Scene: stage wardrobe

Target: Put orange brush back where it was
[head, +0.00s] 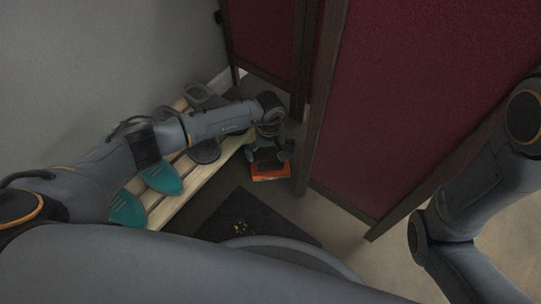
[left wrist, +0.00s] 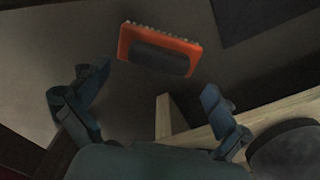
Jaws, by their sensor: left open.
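The orange brush (head: 271,174) shows just below my left gripper (head: 268,155), near the far end of the slatted bench. In the left wrist view the brush (left wrist: 160,50) has a dark pad on its orange face and pale bristles along its upper edge. It looks to lie on the floor, beyond the fingertips and not between them. My left gripper (left wrist: 150,88) is open and empty, its two fingers spread wide. My right arm shows at the right of the head view, but its gripper is out of view.
The wooden bench (head: 199,189) carries teal shoes (head: 162,176) and dark shoes (head: 204,150), partly behind my left arm. A dark mat (head: 262,222) with a gold mark lies on the floor. A burgundy folding screen (head: 400,90) stands close right of my left gripper.

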